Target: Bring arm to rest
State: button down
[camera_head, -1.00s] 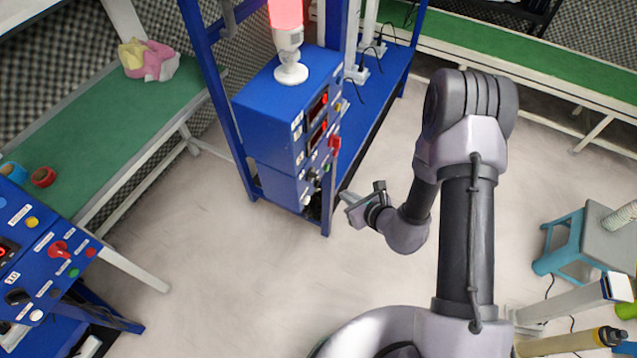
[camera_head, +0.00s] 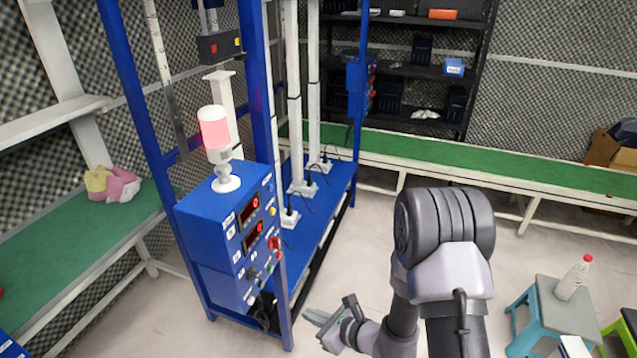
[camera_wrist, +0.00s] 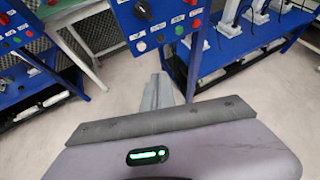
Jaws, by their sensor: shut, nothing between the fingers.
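My gripper (camera_head: 318,322) shows near the bottom middle of the head view, beside the front leg of the blue machine frame and apart from it. My arm is folded, with the elbow standing high and the forearm reaching down to the left. In the wrist view my gripper (camera_wrist: 160,85) points out over the pale floor toward the blue control box (camera_wrist: 170,20). Its fingers are together with nothing between them.
The blue control box (camera_head: 228,235) with a lit red lamp (camera_head: 214,130) stands left of my gripper. A green conveyor (camera_head: 480,167) runs along the back. A teal stool (camera_head: 560,310) with a bottle (camera_head: 573,277) stands at right. Pale floor (camera_head: 375,225) lies clear between.

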jog(key=s+a+r+n+g+y, duration=0.1)
jog(key=s+a+r+n+g, duration=0.2)
jog(key=r, duration=0.4)
jog(key=s+a+r+n+y, duration=0.1)
jog(key=s+r+n, duration=0.1)
jog(key=r+n, duration=0.3)
jog(key=s+a+r+n+g+y, duration=0.1)
jog(key=s+a+r+n+g, duration=0.15)
jog(key=r, duration=0.55)
jog(key=s+d+r+n+t+h, duration=0.1)
jog(key=s+d+r+n+h, duration=0.3)
jog(key=s+d, duration=0.3)
jog(key=s+d+r+n+t+h, duration=0.2)
jog(key=s+d+r+n+h, duration=0.3)
jog(key=d, duration=0.5)
jog(key=s+n+h, duration=0.1)
jog(key=s, duration=0.1)
jog(key=shift+s+d+n, duration=0.3)
jog(key=shift+n, duration=0.05)
jog(key=shift+r, duration=0.1)
dwell(0.9)
